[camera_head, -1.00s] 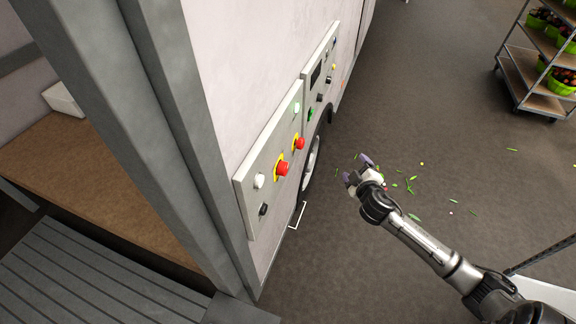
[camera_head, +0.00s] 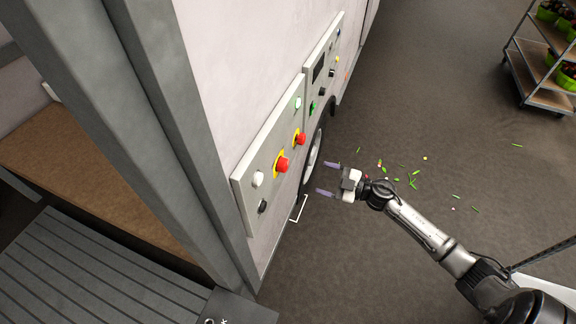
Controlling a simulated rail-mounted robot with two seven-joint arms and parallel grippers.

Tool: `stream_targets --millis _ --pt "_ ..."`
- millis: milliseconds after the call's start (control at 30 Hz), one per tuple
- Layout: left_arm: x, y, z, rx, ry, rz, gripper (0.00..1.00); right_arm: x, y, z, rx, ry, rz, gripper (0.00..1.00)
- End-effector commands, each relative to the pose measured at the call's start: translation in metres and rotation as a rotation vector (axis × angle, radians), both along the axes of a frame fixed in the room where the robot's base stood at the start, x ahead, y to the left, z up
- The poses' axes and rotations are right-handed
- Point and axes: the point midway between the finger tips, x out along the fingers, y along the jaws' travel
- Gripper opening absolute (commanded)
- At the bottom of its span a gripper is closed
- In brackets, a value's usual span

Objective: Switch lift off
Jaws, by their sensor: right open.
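A light control panel (camera_head: 243,183) is mounted on the side of the truck-like body. It carries two red mushroom buttons on yellow plates, the nearer one (camera_head: 282,164) and the farther one (camera_head: 300,139). A white round button (camera_head: 257,178) and a black switch (camera_head: 263,206) sit at its near end. Which control is the lift's I cannot tell. A second panel (camera_head: 323,62) with a dark display and small knobs adjoins it. My right gripper (camera_head: 326,178) is open and empty, to the right of the panel, its fingers pointing toward it, apart from it. My left gripper is out of view.
A grey post (camera_head: 165,130) stands left of the panel. Below left are a brown platform (camera_head: 80,165) and grey slatted step (camera_head: 75,270). A plant trolley (camera_head: 535,75) stands at upper right. Green scraps lie on the open floor (camera_head: 430,120).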

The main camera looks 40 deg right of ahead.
Motion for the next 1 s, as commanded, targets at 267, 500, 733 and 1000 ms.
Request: stream_targets --millis 267,500,733,1000 --pt "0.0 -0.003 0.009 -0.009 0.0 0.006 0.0 0.046 0.025 0.003 0.001 -0.003 -0.001 0.76" --pt "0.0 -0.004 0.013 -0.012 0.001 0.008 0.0 0.081 0.044 0.003 0.001 -0.004 -0.002 0.76" --pt "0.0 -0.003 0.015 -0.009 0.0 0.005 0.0 0.102 0.055 0.001 -0.002 -0.003 -0.002 0.76" --pt "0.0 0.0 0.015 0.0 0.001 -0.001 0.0 0.109 0.06 0.001 -0.002 -0.002 -0.002 0.76"
